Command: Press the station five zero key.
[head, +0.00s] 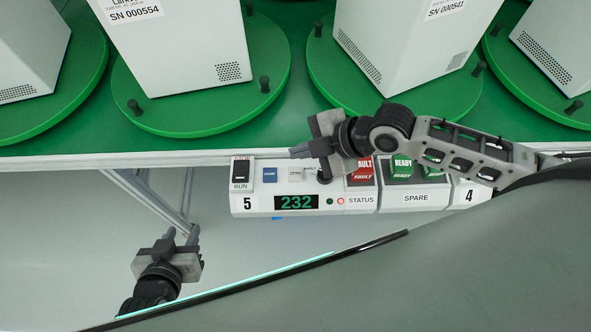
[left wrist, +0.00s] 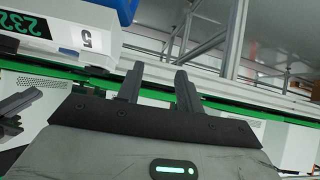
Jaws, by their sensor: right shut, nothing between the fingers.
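The station 5 panel (head: 257,204) is a white box under the table edge in the head view. It bears a black RUN switch (head: 241,173), a blue key (head: 269,174) and a pale key (head: 295,174), whose small lettering I cannot read clearly. Its display (head: 296,202) reads 232. My right gripper (head: 297,152) is shut and empty, its tips pointing left above the panel's upper edge near the pale key. It partly hides the panel between the pale key and the red key. My left gripper (head: 182,234) is open and empty, lower left of the panel; its parted fingers show in the left wrist view (left wrist: 157,82).
Red FAULT (head: 362,172) and green READY (head: 401,168) keys sit to the right, above the STATUS and SPARE labels. Station 4 (head: 468,196) adjoins. Green turntables (head: 190,108) carrying white cases (head: 180,50) stand behind the table edge.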

